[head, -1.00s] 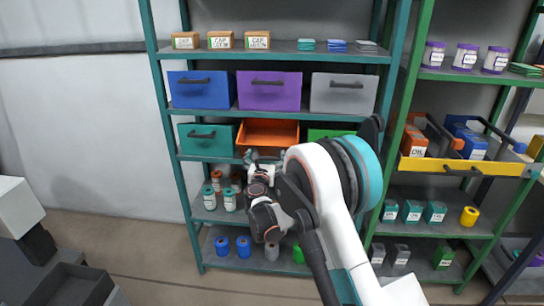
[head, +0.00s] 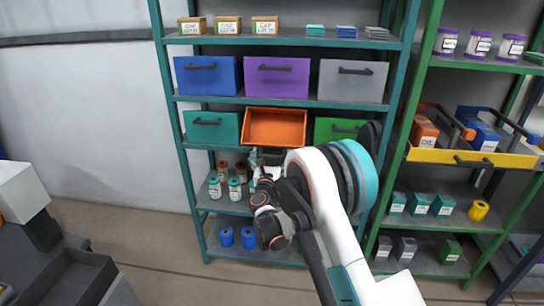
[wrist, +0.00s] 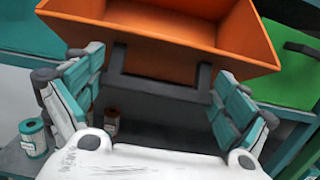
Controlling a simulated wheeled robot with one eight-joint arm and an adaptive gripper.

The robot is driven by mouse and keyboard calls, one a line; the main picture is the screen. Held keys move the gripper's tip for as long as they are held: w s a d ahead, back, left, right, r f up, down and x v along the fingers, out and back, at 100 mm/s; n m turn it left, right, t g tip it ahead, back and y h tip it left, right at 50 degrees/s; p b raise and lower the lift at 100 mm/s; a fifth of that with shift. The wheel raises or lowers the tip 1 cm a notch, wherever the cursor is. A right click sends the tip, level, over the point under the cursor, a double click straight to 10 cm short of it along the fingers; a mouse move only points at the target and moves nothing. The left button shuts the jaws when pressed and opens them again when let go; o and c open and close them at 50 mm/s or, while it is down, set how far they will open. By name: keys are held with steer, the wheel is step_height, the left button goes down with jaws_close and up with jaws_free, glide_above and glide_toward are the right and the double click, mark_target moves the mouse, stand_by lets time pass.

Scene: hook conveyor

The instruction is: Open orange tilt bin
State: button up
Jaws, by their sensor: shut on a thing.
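The orange tilt bin (head: 275,127) is in the middle of the shelf's third row, tipped forward so its empty inside shows. In the wrist view the bin (wrist: 170,30) fills the top, with its dark handle (wrist: 160,88) hanging below the front edge. In the head view my gripper (head: 265,158) is just below the bin, partly hidden by my own arm.
A teal bin (head: 212,128) is at the left and a green bin (head: 336,130) at the right, both closed. Blue, purple and grey bins sit above. Jars (head: 214,186) stand on the shelf below. A yellow-fronted tray (head: 470,158) juts out at right.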

steer(key=shift+f, duration=0.1)
steer(key=o, duration=1.2)
steer(key=shift+s, duration=0.1)
steer(key=shift+c, duration=0.2)
steer(key=s+f, duration=0.1)
steer(key=s, duration=1)
steer(key=shift+s+a+f, duration=0.2)
steer(key=shift+s+f, duration=0.1)
steer(key=shift+s, duration=0.1)
